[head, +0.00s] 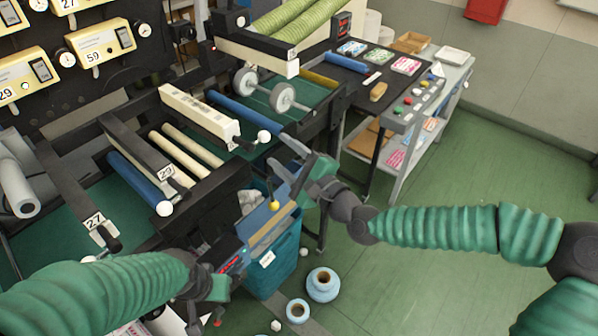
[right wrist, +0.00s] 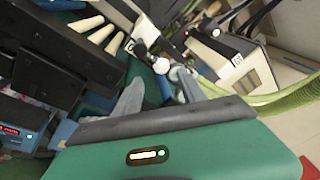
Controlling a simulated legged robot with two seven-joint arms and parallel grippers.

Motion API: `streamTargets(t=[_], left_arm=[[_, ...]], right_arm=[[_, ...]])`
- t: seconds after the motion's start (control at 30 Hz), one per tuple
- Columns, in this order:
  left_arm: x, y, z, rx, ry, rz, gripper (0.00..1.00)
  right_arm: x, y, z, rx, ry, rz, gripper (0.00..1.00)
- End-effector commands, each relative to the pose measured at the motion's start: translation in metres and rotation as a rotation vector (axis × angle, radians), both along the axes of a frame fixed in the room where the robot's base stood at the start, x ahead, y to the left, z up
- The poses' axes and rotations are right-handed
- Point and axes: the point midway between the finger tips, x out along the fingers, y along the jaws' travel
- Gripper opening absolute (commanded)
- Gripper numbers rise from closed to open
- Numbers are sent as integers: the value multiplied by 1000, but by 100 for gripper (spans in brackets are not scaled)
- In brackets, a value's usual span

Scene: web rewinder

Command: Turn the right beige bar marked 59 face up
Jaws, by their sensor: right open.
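Two beige bars lie over the rewinder. The right beige bar (head: 255,52), near the green hoses, has a small number label on its end, too small to read in the head view. A beige bar (right wrist: 250,72) in the right wrist view carries a label that seems to read 59. The left beige bar (head: 195,112) has a dark handle at its near end. My right gripper (head: 283,163) is open and empty, in front of the machine and apart from both bars. My left gripper (head: 218,288) is low at the front; its fingers are unclear.
Dark bars marked 29 (head: 135,145) and 27 (head: 68,190) lie to the left. Two grey wheels (head: 283,97) stand between the beige bars. A teal bin (head: 275,265) and blue rolls (head: 323,284) are below. A side table (head: 388,92) stands at the right; the floor there is clear.

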Motion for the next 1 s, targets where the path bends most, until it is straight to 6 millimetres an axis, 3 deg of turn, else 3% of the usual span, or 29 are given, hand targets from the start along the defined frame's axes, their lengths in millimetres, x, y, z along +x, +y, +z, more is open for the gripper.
streamTargets(t=[0.1,0.3,0.8,0.9,0.97,1.0], left_arm=[[0,0,-7,0,0,0,0],[0,0,-9,0,-1,0,0],[0,0,-9,0,0,0,0],[0,0,-11,0,0,0,0],[0,0,-14,0,0,0,0],[0,0,-17,0,0,0,0]], right_arm=[[-23,-23,-2,-1,1,-4,48],[-45,-41,-1,0,3,-1,48],[-48,-42,-1,-3,2,1,48],[-52,-36,-22,-71,15,20,48],[-59,-29,-53,-173,31,49,48],[-66,-26,-81,-270,45,77,48]])
